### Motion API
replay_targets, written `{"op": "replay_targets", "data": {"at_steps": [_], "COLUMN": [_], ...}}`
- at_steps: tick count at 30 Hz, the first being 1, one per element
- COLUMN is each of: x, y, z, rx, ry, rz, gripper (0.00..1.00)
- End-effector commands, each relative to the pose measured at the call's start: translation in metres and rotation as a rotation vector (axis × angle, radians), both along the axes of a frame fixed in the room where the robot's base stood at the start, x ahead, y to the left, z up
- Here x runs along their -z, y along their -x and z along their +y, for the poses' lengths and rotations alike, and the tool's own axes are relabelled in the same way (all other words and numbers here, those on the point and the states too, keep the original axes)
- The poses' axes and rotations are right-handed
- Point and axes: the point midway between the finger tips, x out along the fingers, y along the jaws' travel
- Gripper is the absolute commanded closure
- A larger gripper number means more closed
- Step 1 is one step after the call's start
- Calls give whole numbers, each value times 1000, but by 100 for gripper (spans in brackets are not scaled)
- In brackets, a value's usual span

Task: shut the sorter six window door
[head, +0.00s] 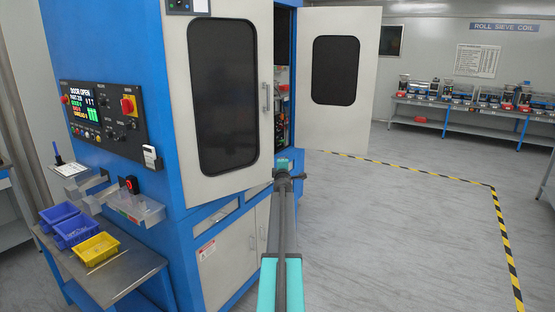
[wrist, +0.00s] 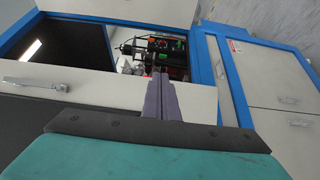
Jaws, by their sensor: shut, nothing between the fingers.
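The sorter (head: 160,140) is a blue cabinet with two white doors with dark windows. The left window door (head: 178,100) stands ajar, with a handle at its right edge. The right window door (head: 369,70) is swung wide open to the right. Between them the inside machinery (head: 281,100) shows. My gripper (head: 283,165) is shut and empty, in front of the gap near the left door's lower right corner. In the wrist view, its fingers (wrist: 160,88) lie together across a white door's (wrist: 90,88) edge, pointing towards the machinery (wrist: 155,50). I cannot tell whether they touch the door.
The control panel (head: 103,116) display reads DOOR OPEN. A metal side table (head: 127,270) with blue and yellow bins (head: 97,249) stands at the lower left. Lower white cabinet doors (head: 226,258) are closed. Grey floor (head: 410,230) at right is free, crossed by striped tape.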

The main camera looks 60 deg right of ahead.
Motion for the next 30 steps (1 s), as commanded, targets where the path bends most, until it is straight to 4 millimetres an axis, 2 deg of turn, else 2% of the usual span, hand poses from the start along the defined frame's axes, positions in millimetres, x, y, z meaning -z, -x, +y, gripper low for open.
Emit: {"op": "replay_targets", "data": {"at_steps": [6, 12, 26, 30], "x": [-1, -1, 1, 8], "y": [23, 35, 37, 31], "z": [12, 17, 19, 24], "rx": [1, -1, -2, -3], "ry": [-1, 0, -1, -15], "rz": [0, 1, 0, -5], "gripper": [100, 100, 100, 100]}}
